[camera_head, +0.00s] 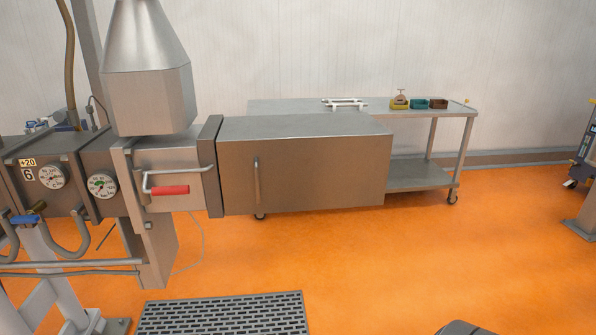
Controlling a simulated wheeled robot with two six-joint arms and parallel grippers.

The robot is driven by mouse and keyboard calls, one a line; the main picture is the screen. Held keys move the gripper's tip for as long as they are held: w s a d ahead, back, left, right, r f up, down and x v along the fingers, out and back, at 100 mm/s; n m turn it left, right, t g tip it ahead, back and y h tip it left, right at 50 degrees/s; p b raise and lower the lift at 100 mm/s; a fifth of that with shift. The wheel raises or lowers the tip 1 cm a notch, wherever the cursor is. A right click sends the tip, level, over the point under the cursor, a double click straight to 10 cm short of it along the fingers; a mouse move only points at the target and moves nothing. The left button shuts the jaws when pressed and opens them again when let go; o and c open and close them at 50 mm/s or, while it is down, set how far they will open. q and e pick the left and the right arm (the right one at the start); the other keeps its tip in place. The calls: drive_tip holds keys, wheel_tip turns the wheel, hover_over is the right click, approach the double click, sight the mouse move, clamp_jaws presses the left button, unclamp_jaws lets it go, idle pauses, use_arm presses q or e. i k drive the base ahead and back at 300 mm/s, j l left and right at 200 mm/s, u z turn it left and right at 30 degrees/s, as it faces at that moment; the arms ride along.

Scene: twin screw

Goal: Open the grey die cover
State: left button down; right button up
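A large grey box-shaped cover (320,168), which looks like the die cover, stands in the middle of the head view, at the right end of the machine. Its front is flat and closed, with a thin vertical handle (257,180) on the left part. A dark flange (211,165) borders its left side. Neither of my grippers shows in the view, so nothing is seen touching the cover or its handle.
Left of the cover are a metal hopper (148,85), a red-handled lever (170,190) and round dials (102,184). A wheeled steel table (420,113) with small coloured bins stands behind. A dark grated mat (222,315) lies on the orange floor, which is open to the right.

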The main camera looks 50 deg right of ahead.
sight(267, 164)
drive_tip(key=z, duration=1.4)
